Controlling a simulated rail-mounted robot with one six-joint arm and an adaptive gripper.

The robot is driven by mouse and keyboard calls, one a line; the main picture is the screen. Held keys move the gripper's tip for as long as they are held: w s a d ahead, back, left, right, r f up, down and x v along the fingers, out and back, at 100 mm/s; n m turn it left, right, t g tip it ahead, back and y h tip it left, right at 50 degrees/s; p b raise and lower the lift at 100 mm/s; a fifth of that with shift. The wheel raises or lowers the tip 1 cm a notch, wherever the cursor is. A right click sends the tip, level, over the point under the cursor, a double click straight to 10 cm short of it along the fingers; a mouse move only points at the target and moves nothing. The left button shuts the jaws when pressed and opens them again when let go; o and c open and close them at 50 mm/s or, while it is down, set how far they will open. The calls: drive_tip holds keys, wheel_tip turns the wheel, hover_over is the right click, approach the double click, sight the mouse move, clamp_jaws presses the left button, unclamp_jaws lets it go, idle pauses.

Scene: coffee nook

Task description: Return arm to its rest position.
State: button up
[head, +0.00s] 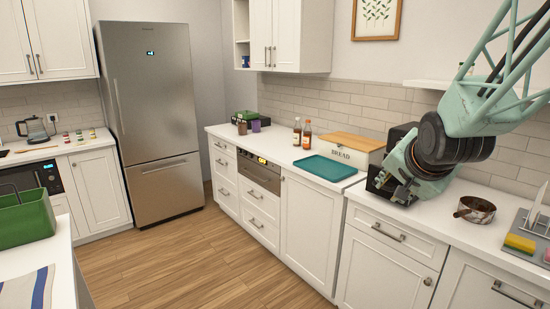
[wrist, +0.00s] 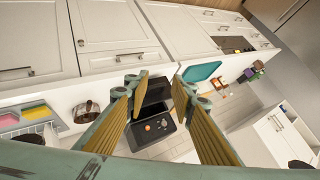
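My gripper (head: 388,186) hangs at the end of my pale green arm (head: 480,105), above the right-hand counter, between the bread box and the pot. In the wrist view my gripper (wrist: 160,80) has its two yellow-padded fingers spread wide apart, with nothing held between them. In the head view this black appliance (head: 400,135) is partly hidden behind my gripper and arm. I cannot tell how far the fingertips are from it.
A bread box (head: 345,150) and a teal tray (head: 323,169) lie left of my gripper, near two bottles. A small pot (head: 475,209) and a dish rack with sponges (head: 520,243) are to the right. A wall shelf (head: 430,84) is behind my arm. The floor (head: 200,260) is clear.

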drive_tip(key=s+a+n+g, duration=0.2)
drive_tip(key=s+a+n, duration=0.1)
drive_tip(key=s, duration=1.1)
drive_tip(key=s+a+r+n+g+y, duration=0.1)
drive_tip(key=s+a+n+g, duration=0.1)
drive_tip(key=s, duration=1.2)
drive_tip(key=s+a+r+n+g, duration=0.1)
drive_tip(key=s+a+n, duration=0.4)
drive_tip(key=s, duration=0.9)
drive_tip(key=shift+a+g, duration=0.25)
drive_tip(key=shift+g, duration=0.15)
